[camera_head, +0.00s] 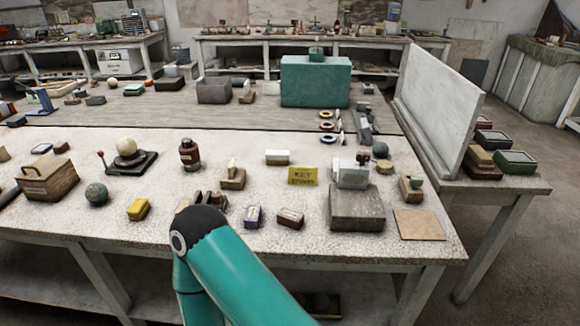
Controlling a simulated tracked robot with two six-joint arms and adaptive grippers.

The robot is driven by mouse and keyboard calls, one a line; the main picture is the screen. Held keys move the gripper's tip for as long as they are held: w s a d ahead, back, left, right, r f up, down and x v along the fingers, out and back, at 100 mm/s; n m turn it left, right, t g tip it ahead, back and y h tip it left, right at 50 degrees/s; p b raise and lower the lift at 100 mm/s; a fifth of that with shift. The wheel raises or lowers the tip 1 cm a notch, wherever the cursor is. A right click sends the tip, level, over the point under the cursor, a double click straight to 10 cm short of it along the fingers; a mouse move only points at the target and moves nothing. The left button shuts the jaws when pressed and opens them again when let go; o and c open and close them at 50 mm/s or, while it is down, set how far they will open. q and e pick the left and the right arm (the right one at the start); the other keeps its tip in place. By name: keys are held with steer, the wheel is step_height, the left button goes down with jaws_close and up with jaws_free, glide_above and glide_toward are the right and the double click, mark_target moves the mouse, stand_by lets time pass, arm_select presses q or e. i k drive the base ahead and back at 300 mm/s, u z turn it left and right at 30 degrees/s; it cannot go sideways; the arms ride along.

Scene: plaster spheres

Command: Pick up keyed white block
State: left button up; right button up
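A small white block (277,157) lies on the pale speckled table, behind and left of a yellow sign (303,175) whose top line reads KEY. A second, larger whitish block (352,174) sits on a grey stone block (356,208), right of the sign. I cannot tell from this view which white block is keyed. One of my teal arms rises at the bottom centre, its dark joint at the table's front edge.
The table (330,254) is crowded: a wooden box (47,179), a grey sphere (96,193), a yellow block (138,209), a brown jar (190,155) and a tan tile (419,224). A white upright panel (440,105) bounds the right side. A teal box (315,82) stands behind.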

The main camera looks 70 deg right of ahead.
mark_target(350, 175)
steer(key=u, duration=0.45)
steer(key=k, duration=2.2)
steer(key=z, duration=1)
steer(key=i, duration=0.95)
steer(key=z, duration=0.15)
